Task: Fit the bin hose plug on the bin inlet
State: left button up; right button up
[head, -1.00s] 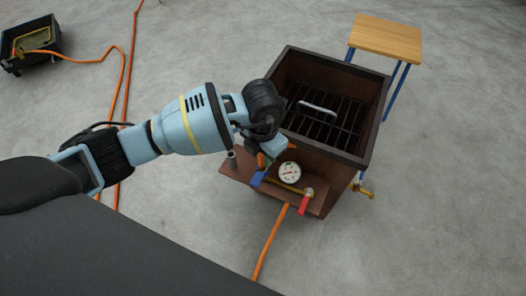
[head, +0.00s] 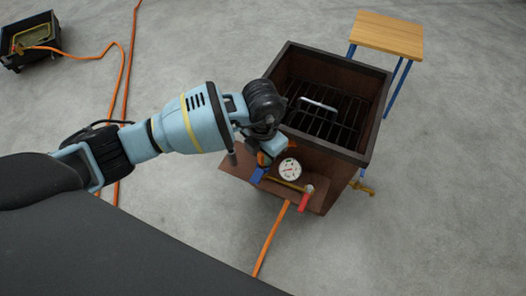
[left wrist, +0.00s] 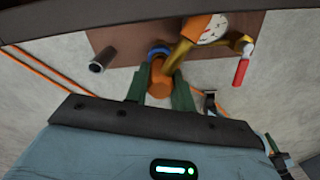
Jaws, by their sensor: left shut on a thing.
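My left gripper (head: 268,158) is at the front ledge of the dark brown bin (head: 335,175). In the left wrist view its green fingers (left wrist: 160,92) are shut on an orange plug (left wrist: 158,82), which also shows in part in the head view (head: 263,160). A blue ring (left wrist: 158,50) sits right at the plug's far end, in line with it, beside a brass pipe (left wrist: 178,56). I cannot tell whether the plug is seated in it. My right gripper is not in view.
The ledge (head: 232,172) bears a dark pipe stub (left wrist: 101,61), a round gauge (head: 290,169) and a red handle (head: 305,202). An orange hose (head: 270,238) runs down from it. A wooden-topped stand (head: 388,35) is behind; a black crate (head: 30,42) lies far left.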

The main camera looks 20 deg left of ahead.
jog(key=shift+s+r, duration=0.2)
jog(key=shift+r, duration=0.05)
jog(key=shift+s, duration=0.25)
pick_arm(q)
jog(key=shift+f, duration=0.5)
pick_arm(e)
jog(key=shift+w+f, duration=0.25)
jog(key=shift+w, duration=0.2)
pick_arm(q)
jog(key=shift+f, duration=0.25)
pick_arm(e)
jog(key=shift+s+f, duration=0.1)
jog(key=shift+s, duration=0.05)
pick_arm(q)
jog(key=shift+f, duration=0.1)
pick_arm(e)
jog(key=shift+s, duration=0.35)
pick_arm(q)
jog(key=o, duration=1.1)
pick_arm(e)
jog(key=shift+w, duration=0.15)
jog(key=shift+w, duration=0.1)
